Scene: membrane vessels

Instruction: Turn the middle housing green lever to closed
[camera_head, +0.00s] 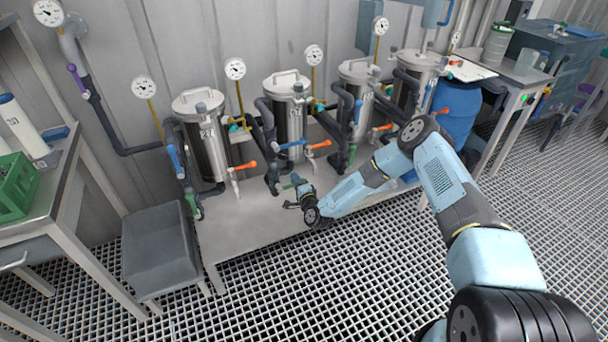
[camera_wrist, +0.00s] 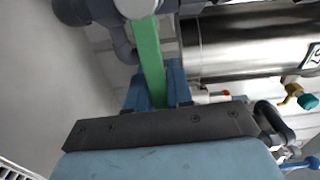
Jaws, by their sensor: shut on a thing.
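A green lever (camera_wrist: 148,55) runs between my gripper's two blue fingers (camera_wrist: 157,85) in the wrist view, and the gripper is shut on it. Its upper end meets a grey valve body (camera_wrist: 137,8). The steel housing (camera_wrist: 235,45) lies beside it. In the head view my gripper (camera_head: 298,194) is low in front of the second housing from the left (camera_head: 289,120), just above the bench. The green lever shows there only as a small piece (camera_head: 303,188), partly hidden by my gripper.
Several steel housings stand in a row on the bench (camera_head: 250,226), including the leftmost one (camera_head: 212,150). A grey step bin (camera_head: 165,250) stands front left. A blue barrel (camera_head: 458,110) is at the right.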

